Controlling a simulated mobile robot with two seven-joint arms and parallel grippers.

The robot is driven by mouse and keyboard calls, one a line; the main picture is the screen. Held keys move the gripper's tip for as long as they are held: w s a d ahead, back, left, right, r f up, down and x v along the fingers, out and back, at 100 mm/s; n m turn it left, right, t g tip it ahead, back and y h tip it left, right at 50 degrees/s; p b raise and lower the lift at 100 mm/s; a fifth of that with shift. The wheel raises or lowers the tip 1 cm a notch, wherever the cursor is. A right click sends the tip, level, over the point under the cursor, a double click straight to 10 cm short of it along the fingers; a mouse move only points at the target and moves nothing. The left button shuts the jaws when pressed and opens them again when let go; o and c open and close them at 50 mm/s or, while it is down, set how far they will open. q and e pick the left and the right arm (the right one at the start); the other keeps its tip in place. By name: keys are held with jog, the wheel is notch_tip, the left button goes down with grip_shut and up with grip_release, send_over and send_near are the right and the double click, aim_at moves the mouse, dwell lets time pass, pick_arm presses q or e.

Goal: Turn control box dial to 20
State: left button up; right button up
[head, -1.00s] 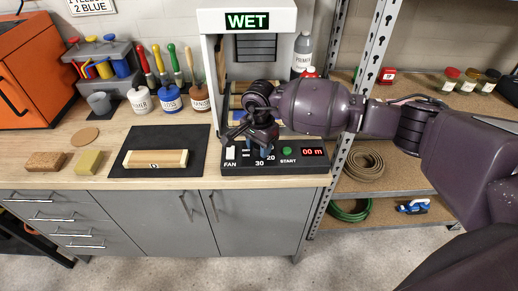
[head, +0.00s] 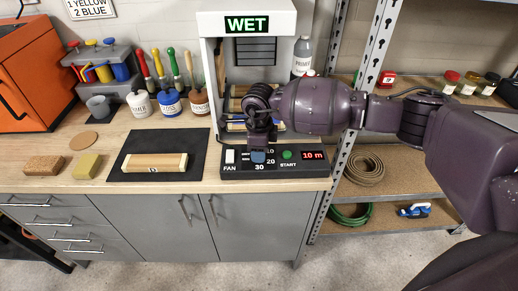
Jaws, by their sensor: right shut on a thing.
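The control box (head: 305,174) is a black panel on the bench's front edge, under the white cabinet. Its red display (head: 312,155) reads "10 m". A green START button (head: 287,155) and a white FAN switch (head: 229,156) flank the dial. The blue dial (head: 258,157) shows below my right gripper (head: 258,146), with the marks 10, 20 and 30 around it. My right gripper points down and is shut on the dial, hiding its top and pointer. My left gripper is out of view.
The white cabinet (head: 211,58) with a lit WET sign rises behind the box. A metal shelf post (head: 366,85) stands close under my right arm. A wooden block (head: 154,163) lies on a dark mat (head: 197,147) to the left. Paint jars (head: 171,103) stand farther back.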

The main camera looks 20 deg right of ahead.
jog(key=m, duration=0.3)
jog(key=shift+r, duration=0.1)
jog(key=m+p, duration=0.1)
jog(key=m, duration=0.3)
jog(key=shift+m, duration=1.2)
jog(key=o, duration=0.8)
jog(key=shift+o, duration=0.6)
